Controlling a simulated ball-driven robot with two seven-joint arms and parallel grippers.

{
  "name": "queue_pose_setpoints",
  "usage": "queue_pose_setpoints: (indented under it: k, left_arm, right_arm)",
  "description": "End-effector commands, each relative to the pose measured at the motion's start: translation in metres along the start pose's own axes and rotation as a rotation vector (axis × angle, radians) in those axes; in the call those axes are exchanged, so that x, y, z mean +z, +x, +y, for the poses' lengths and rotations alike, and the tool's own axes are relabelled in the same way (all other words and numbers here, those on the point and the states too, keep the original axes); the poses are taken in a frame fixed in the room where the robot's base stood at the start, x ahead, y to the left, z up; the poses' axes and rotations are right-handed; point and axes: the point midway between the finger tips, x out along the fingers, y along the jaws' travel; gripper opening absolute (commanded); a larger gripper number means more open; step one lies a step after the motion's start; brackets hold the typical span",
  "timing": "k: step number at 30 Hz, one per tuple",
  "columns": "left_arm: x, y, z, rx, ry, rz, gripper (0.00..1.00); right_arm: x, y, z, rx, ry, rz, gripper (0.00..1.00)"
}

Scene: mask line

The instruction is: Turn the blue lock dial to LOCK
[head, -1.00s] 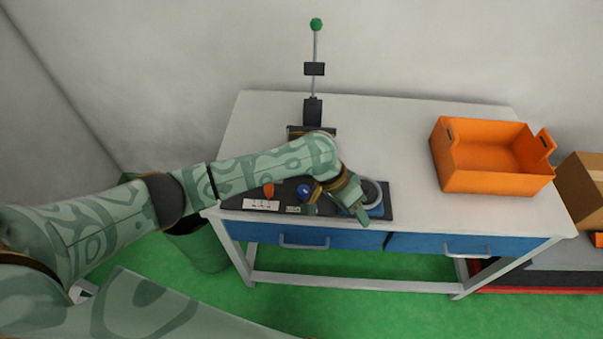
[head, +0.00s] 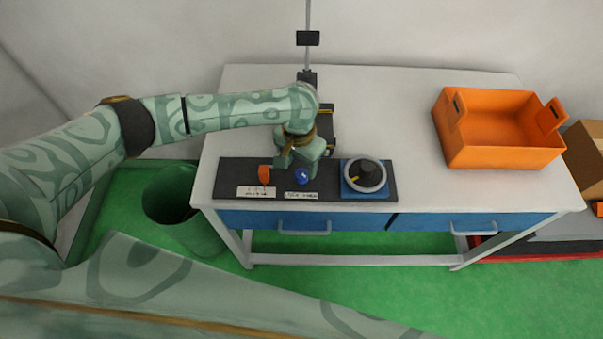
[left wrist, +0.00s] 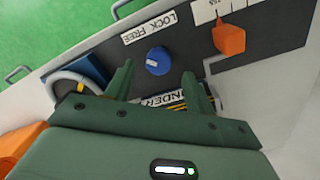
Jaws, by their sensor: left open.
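The blue lock dial (head: 302,176) sits on the dark panel (head: 222,181), above a white label (head: 301,195). In the left wrist view the dial (left wrist: 158,61) has a white pointer mark, and its label (left wrist: 150,27) reads LOCK FREE. My left gripper (head: 298,165) is just behind and above the dial in the head view. In the left wrist view its open fingers (left wrist: 158,75) stand either side of the dial's line, with nothing between them. Whether they touch the panel cannot be told. My right gripper is not in view.
An orange selector (head: 265,174) is left of the dial. A lever (head: 308,40) stands behind my left arm.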

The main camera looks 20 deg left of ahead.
Motion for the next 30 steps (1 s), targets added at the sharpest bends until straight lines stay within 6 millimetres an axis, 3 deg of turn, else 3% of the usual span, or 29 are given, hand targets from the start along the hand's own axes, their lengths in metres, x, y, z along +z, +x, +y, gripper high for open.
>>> queue_pose_setpoints:
  k: [1, 6, 17, 22, 30]
  left_arm:
    - [0.001, 0.015, 0.001, 0.002, 0.0, -0.003, 0.54]
    - [0.0, 0.034, 0.0, 0.002, -0.001, -0.001, 0.54]
    - [0.0, 0.038, 0.0, 0.001, 0.001, 0.001, 0.54]
    - [0.0, 0.038, 0.0, 0.001, 0.0, 0.001, 0.12]
    - [0.0, 0.036, 0.001, 0.001, 0.009, 0.001, 0.09]
  right_arm:
    - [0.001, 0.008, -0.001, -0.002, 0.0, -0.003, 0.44]
    - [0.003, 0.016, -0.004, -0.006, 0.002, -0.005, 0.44]
    - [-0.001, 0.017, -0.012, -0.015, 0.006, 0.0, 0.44]
    - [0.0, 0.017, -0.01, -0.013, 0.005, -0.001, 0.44]
    - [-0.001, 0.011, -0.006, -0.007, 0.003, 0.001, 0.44]
